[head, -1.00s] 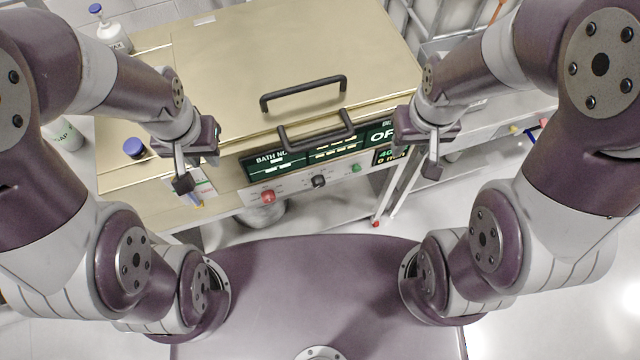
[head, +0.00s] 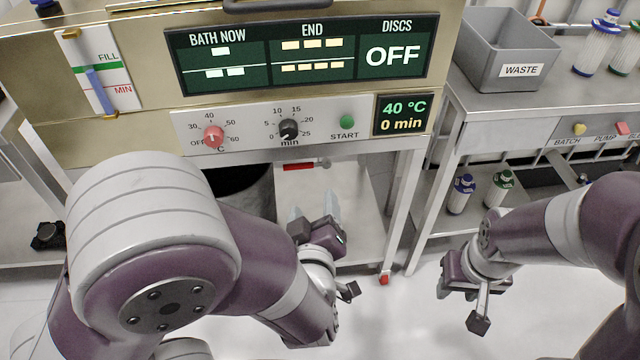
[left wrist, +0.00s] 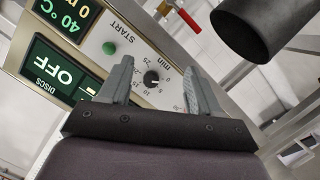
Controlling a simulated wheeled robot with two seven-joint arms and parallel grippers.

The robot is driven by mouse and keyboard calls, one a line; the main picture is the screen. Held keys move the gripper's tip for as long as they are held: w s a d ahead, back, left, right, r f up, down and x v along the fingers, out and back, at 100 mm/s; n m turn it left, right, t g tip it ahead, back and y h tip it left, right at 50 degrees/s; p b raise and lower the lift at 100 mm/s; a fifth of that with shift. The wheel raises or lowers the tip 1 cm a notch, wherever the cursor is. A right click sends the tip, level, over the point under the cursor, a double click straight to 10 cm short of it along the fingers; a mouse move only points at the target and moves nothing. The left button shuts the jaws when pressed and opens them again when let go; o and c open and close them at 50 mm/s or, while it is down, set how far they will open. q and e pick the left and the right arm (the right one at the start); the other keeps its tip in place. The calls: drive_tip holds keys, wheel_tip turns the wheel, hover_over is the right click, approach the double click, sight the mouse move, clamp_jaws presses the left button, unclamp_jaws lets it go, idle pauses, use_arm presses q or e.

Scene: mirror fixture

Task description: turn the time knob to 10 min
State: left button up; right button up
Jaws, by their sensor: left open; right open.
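The time knob (head: 289,129) is a small black knob on the light control panel, inside a printed scale from 0 to 25 min. The small display (head: 402,114) reads 40 °C and 0 min. My left gripper (head: 313,208) is open and empty below the panel, fingers pointing up towards it. In the left wrist view, the knob (left wrist: 151,78) shows between the open fingers of this gripper (left wrist: 157,86), apparently ahead of them and untouched. My right gripper (head: 465,306) is open and empty, low at the right, away from the panel.
A red temperature knob (head: 213,136) sits left of the time knob and a green START button (head: 347,121) right of it. A grey WASTE bin (head: 512,48) stands on the right bench.

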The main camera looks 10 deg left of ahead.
sight(289, 134)
use_arm(q)
drive_tip(key=a+r+n+t+y, duration=0.2)
drive_tip(key=a+r+n+y, duration=0.1)
drive_tip(key=r, duration=0.2)
drive_tip(key=b+x, duration=0.2)
drive_tip(key=x, duration=0.9)
drive_tip(key=shift+w+f+b, duration=0.15)
drive_tip(key=shift+w+b, duration=0.15)
drive_tip(key=shift+b, duration=0.1)
drive_tip(key=shift+w+a, duration=0.1)
drive_tip(key=shift+w, duration=0.45)
drive_tip(key=c, duration=1)
